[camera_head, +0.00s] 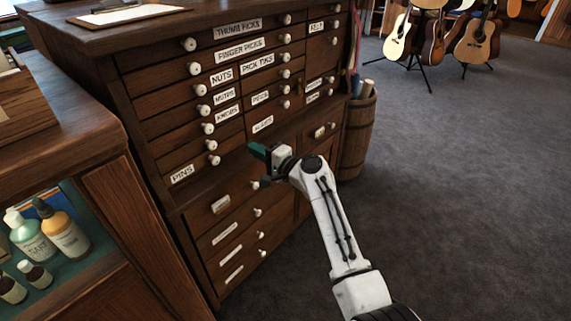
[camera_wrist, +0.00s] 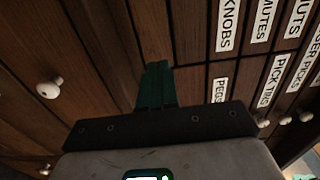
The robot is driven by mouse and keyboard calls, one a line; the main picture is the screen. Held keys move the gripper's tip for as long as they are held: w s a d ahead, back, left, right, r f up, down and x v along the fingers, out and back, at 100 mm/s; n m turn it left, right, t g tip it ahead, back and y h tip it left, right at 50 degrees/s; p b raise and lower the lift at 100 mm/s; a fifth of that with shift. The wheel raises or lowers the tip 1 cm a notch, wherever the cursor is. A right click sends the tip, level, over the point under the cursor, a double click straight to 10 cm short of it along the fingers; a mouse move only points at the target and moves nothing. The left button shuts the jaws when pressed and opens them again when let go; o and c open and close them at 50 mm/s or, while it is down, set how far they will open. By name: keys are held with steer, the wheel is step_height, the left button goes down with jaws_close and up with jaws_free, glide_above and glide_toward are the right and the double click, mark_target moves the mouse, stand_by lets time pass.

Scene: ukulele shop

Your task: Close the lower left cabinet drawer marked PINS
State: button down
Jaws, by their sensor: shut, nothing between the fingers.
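The dark wooden cabinet (camera_head: 150,85) has rows of labelled drawers with white knobs. The PINS drawer (camera_head: 196,165) is at the lower left of the labelled rows, with its white label at its left and a knob near its right end. I cannot tell clearly how far it stands out; its front looks nearly in line with those above. My gripper (camera_head: 258,150) is to the right of the PINS knob, in front of the cabinet. Its green fingers (camera_wrist: 157,85) are shut and empty, pointing at bare wood in the wrist view. The PINS label does not show there.
Lower drawers (camera_head: 228,232) with knobs are below and left of my gripper. A wooden counter with bottles (camera_head: 65,235) stands close at the left. A barrel (camera_head: 357,135) is at the cabinet's right side. Grey carpet (camera_head: 460,200) is clear at the right, with guitars behind.

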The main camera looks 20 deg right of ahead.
steer(key=p+v, duration=0.2)
steer(key=v, duration=0.7)
steer(key=s+d+f+n+g+h, duration=0.1)
steer(key=s+f+n+g, duration=0.2)
steer(key=s+f, duration=0.5)
steer(key=s+d+f+n+g+h, duration=0.1)
steer(key=s+f+n+g+h, duration=0.2)
steer(key=s, duration=0.8)
steer(key=s+f+n+g, duration=0.35)
steer(key=s+f, duration=0.35)
steer(key=s, duration=0.3)
steer(key=s+d+r+n+g+h, duration=0.1)
steer(key=s+d+g+h, duration=0.2)
steer(key=s, duration=0.6)
steer(key=s+d+r+n+g+h, duration=0.15)
steer(key=s+d, duration=0.25)
steer(key=s, duration=0.6)
step_height(320, 180, up, 21)
steer(key=p, duration=2.1)
steer(key=shift+f+g+h, duration=0.25)
steer(key=shift+g+h, duration=0.05)
steer(key=shift+h, duration=0.05)
steer(key=shift+w+a, duration=0.15)
